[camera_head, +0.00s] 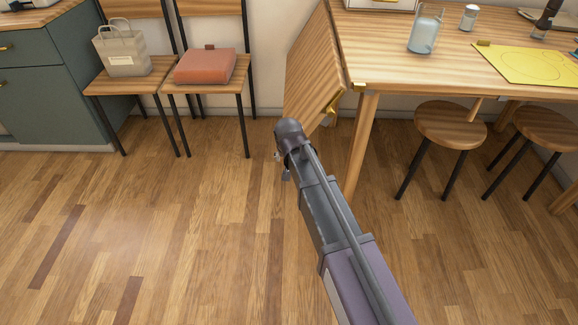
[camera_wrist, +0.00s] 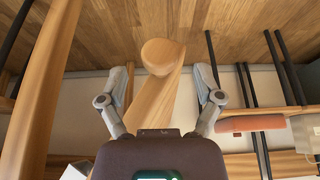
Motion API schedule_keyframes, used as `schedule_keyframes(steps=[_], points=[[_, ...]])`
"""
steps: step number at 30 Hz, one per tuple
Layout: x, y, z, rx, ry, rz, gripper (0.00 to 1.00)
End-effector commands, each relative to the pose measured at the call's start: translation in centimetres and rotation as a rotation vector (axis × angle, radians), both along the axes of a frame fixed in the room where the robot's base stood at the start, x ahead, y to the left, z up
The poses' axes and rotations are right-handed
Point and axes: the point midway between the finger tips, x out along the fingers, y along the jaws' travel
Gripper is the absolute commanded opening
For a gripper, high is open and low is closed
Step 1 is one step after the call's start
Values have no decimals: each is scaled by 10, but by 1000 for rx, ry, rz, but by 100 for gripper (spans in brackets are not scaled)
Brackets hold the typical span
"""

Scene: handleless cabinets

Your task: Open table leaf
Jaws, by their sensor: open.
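The wooden table leaf (camera_head: 312,70) slopes down from the left side of the table (camera_head: 390,55) in the head view. A brass fitting (camera_head: 334,104) shows near its lower right edge. My gripper (camera_head: 281,163) is just below and in front of the leaf's near end. In the wrist view my gripper (camera_wrist: 162,76) is open, with its fingers spread wide. A wooden piece with a rounded end (camera_wrist: 160,56), seemingly the leaf's edge, appears between the fingers. No finger visibly touches it; the depth gap is hard to tell.
A table leg (camera_head: 362,145) stands right of my gripper, and stools (camera_head: 450,123) are under the table. Two chairs stand at the back left, holding a bag (camera_head: 122,50) and a red-brown item (camera_head: 205,66). A jar (camera_head: 425,30) and yellow mat (camera_head: 528,63) lie on the table. The left floor is clear.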

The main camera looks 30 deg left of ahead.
Motion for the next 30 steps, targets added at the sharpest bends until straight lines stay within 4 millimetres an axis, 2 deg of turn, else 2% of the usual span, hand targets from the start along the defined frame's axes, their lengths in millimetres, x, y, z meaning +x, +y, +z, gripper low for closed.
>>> schedule_keyframes(steps=[1, 9, 24, 26, 30], points=[[2, 1, -8, 0, 0, 0, 84], [7, 4, -22, 0, 0, 0, 84], [9, 5, -24, 0, 0, 0, 84], [9, 5, -24, 0, 0, 0, 66], [9, 5, -24, 0, 0, 0, 24]])
